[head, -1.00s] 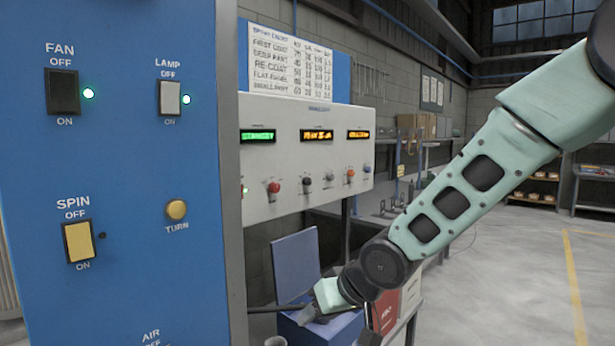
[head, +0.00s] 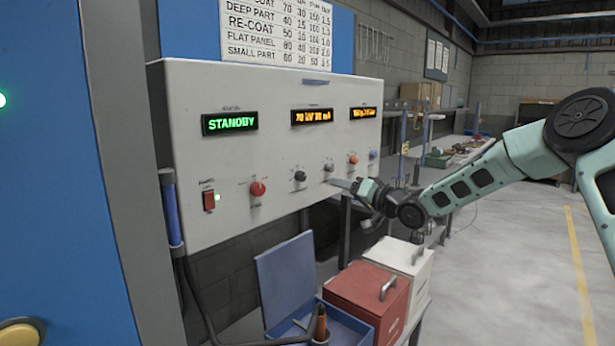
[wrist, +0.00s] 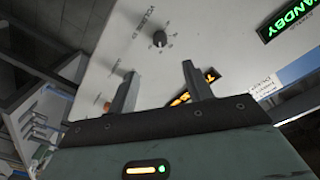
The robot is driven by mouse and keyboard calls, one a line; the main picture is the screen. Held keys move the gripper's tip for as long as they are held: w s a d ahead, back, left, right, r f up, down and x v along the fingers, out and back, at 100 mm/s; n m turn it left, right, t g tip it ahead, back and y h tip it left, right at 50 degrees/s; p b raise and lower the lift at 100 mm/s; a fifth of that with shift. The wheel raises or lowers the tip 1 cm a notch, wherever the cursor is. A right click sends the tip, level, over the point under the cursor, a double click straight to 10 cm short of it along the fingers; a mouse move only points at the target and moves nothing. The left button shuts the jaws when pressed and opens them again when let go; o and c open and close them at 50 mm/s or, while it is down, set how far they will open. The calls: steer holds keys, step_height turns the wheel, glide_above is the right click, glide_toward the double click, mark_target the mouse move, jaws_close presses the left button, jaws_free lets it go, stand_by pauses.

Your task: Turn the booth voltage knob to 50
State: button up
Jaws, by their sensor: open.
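The grey control panel (head: 275,150) has a row of knobs below its displays. A black knob (head: 300,176) with a printed scale sits between a red knob (head: 258,188) and a small grey knob (head: 328,168). The black knob, likely the voltage one, also shows in the wrist view (wrist: 160,38); its label is hard to read. The amber middle display (head: 312,117) appears to read 70 kV 30 mA. My gripper (head: 340,184) is open and empty in front of the panel, right of the black knob and apart from it. Its two fingers (wrist: 158,85) point toward the panel.
An orange knob (head: 353,159) and blue knob (head: 373,155) are further right. The left display (head: 230,123) reads STANDBY. Below stand an open blue box (head: 288,275), a red box (head: 368,290) and a white box (head: 402,262). Open floor lies to the right.

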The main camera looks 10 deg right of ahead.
mark_target(303, 178)
steer(key=p+x, duration=0.4)
steer(key=x, duration=0.8)
steer(key=shift+w+a+r, duration=0.1)
steer(key=shift+w+a, duration=0.1)
steer(key=shift+w, duration=0.05)
steer(key=shift+w+a+p, duration=0.3)
steer(key=shift+w+a, duration=0.05)
steer(key=shift+w, duration=0.25)
steer(key=c, duration=1)
